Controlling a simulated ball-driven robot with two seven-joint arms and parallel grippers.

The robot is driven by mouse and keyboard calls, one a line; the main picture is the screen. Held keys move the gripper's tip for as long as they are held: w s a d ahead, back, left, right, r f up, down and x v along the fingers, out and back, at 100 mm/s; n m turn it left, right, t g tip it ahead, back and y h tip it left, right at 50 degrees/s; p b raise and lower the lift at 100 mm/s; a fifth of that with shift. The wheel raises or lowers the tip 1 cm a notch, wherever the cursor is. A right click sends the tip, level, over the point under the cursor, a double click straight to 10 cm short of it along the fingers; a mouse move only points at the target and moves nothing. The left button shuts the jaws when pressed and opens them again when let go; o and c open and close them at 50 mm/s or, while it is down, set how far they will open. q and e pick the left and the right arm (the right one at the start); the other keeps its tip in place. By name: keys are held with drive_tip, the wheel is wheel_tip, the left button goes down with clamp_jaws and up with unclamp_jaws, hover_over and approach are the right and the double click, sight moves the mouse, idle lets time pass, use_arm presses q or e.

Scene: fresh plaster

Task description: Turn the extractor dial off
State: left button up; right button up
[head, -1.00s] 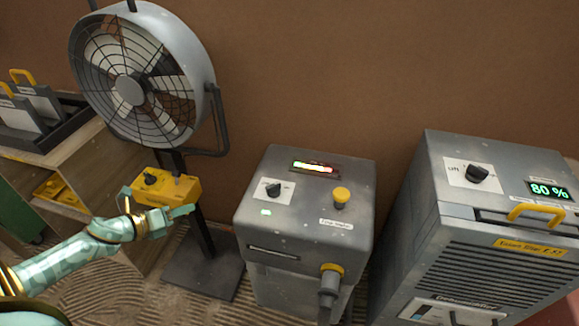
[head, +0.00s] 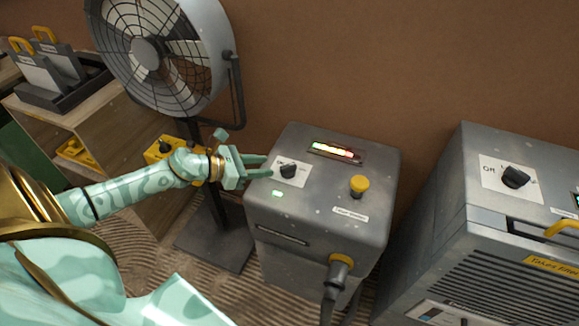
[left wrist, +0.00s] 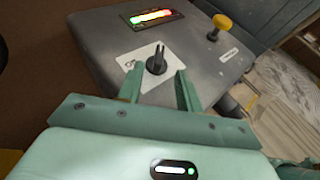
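The extractor is the grey box (head: 335,225) in the middle of the head view. Its black dial (head: 288,171) sits on a white label plate on the top; it also shows in the left wrist view (left wrist: 157,62), its grip ridge pointing roughly at the light bar. The plate's print is too small to read surely. My right gripper is out of view.
A yellow button (head: 359,186) stands on the extractor's right, a hose plug (head: 338,270) on its front. A dehumidifier (head: 480,235) with its own dial (head: 515,176) stands at right. A large fan (head: 160,55) and a yellow box (head: 160,150) are at left.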

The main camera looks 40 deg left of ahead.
sight(287, 165)
use_arm(q)
drive_tip(key=b+x, duration=0.1)
drive_tip(key=x, duration=0.7)
drive_tip(key=shift+w+d+f, duration=0.1)
drive_tip(key=shift+w+f, duration=0.05)
drive_tip(key=shift+w, duration=0.2)
clamp_jaws()
